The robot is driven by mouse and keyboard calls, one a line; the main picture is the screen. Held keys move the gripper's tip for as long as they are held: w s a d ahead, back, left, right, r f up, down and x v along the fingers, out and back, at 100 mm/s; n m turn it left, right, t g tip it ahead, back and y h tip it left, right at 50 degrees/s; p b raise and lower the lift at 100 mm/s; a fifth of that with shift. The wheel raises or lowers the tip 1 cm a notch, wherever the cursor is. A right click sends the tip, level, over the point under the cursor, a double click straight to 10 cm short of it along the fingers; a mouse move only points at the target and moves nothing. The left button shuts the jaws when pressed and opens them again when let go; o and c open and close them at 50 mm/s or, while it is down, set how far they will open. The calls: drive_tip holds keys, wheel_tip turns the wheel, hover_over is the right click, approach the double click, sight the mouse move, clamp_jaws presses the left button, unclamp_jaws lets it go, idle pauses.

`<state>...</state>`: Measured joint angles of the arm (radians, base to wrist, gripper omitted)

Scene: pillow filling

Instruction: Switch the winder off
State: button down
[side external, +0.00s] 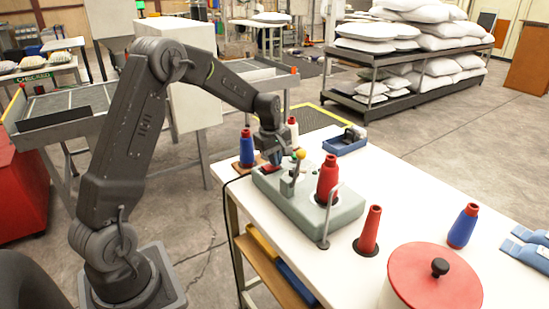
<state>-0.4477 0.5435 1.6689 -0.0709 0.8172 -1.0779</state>
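The winder (285,203) is a grey-green box on the white table (405,196). A red cone of thread (327,180) stands upright on it, with a thin bent metal guide (329,222) at its front. A small yellow-orange ball (299,154) shows above a short post near the winder's far left end. My gripper (275,157) points down at that far left end, close to the post. Its fingertips are small and partly hidden, so I cannot tell whether they are open or touching the winder. I cannot make out the switch's position.
A blue cone (246,149) and a white cone (292,129) stand behind the winder. A blue tray (345,142) lies at the back. A red cone (369,231), another blue cone (463,226) and a red-lidded pot (435,282) stand at the right.

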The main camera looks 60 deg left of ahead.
drive_tip(key=shift+s+f, duration=0.1)
drive_tip(key=shift+s+r, duration=0.35)
drive_tip(key=shift+s, duration=0.3)
wheel_tip(320, 180, up, 14)
drive_tip(key=w, duration=0.1)
drive_tip(key=shift+w, duration=0.35)
idle(0.4)
